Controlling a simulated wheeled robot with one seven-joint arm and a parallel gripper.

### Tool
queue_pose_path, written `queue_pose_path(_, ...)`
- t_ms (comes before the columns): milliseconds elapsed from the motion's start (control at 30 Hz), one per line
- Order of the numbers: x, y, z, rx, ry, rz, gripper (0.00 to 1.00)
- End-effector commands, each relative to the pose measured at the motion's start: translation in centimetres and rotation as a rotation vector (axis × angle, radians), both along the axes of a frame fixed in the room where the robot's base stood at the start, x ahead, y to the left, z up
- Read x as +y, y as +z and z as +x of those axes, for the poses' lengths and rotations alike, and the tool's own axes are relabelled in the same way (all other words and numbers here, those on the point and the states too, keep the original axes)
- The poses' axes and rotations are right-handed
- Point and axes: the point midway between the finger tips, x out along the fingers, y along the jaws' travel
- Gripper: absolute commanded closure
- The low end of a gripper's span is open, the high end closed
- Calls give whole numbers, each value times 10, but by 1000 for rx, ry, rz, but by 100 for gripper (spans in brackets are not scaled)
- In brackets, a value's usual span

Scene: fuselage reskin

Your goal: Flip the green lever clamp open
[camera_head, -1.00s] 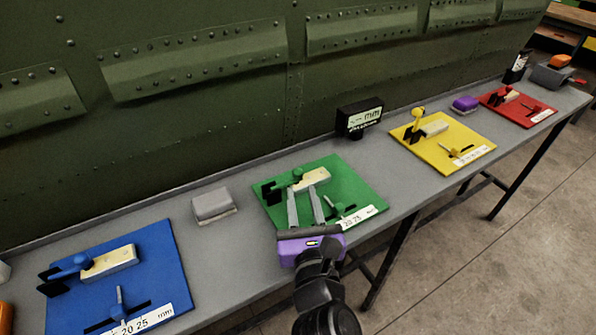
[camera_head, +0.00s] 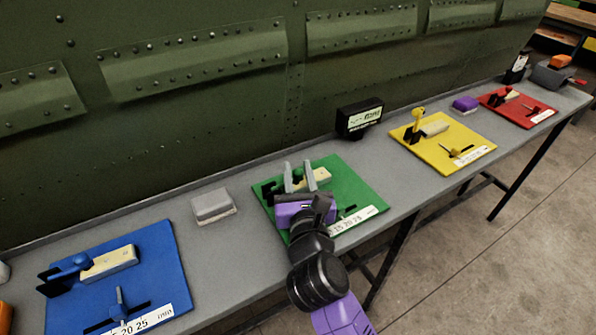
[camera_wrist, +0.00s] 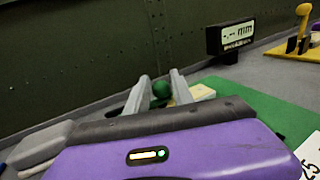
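The green lever clamp sits on a green board (camera_head: 355,180) on the bench. Its round green knob (camera_wrist: 161,90) shows in the wrist view between the two grey fingers of my gripper (camera_wrist: 160,86). In the head view my gripper (camera_head: 299,175) is over the board's left part, its fingers spread and pointing toward the wall. A pale block (camera_head: 321,175) lies at the clamp, just right of the fingers. My purple gripper body hides much of the clamp, and I cannot tell whether the fingers touch the knob.
A black display box (camera_head: 360,118) stands behind the board. A grey block (camera_head: 213,205) lies to the left. Blue (camera_head: 165,260), yellow (camera_head: 470,150) and red (camera_head: 530,112) boards with similar clamps line the bench. The green riveted wall rises close behind.

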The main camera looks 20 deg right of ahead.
Motion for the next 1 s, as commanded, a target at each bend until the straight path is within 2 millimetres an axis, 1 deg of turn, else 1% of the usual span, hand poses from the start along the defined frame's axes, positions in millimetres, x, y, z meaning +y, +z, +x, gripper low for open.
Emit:
queue_pose_path(67, 0, 0, 0, 0, 0, 0, 74)
queue_pose_path(100, 0, 0, 0, 0, 0, 0, 81)
queue_pose_path(200, 0, 0, 0, 0, 0, 0, 100)
queue_pose_path(1000, 0, 0, 0, 0, 0, -1, 100)
